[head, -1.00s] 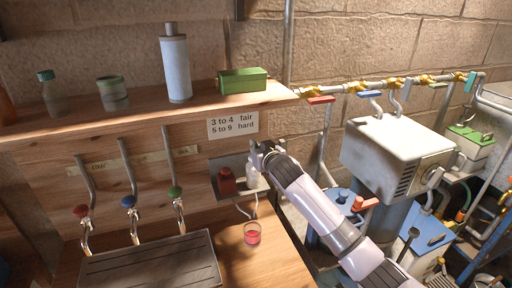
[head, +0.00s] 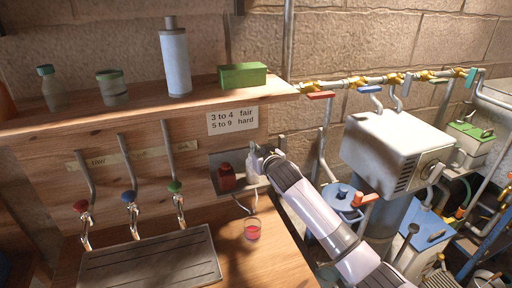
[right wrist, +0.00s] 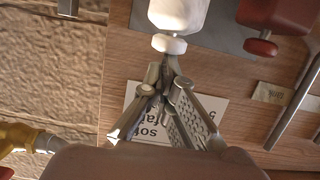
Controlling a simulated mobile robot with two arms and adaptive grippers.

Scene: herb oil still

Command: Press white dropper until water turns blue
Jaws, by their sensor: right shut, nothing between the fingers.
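The white dropper (right wrist: 180,14) shows at the top of the right wrist view, with a round white knob (right wrist: 169,43). My right gripper (right wrist: 166,68) is shut and empty, its tips right at the knob; I cannot tell if they touch. In the head view my right gripper (head: 262,158) covers most of the white dropper. The red dropper (head: 227,178) stands just left of it, and also shows in the right wrist view (right wrist: 282,14). The small clear glass (head: 252,229) on the counter below holds red water. My left gripper is not in view.
A sign (head: 232,121) hangs above the droppers, under a shelf (head: 140,117) with bottles and a green box (head: 243,76). Three taps stand at left over a drain tray (head: 150,262). A white machine (head: 395,150) and pipes are at right.

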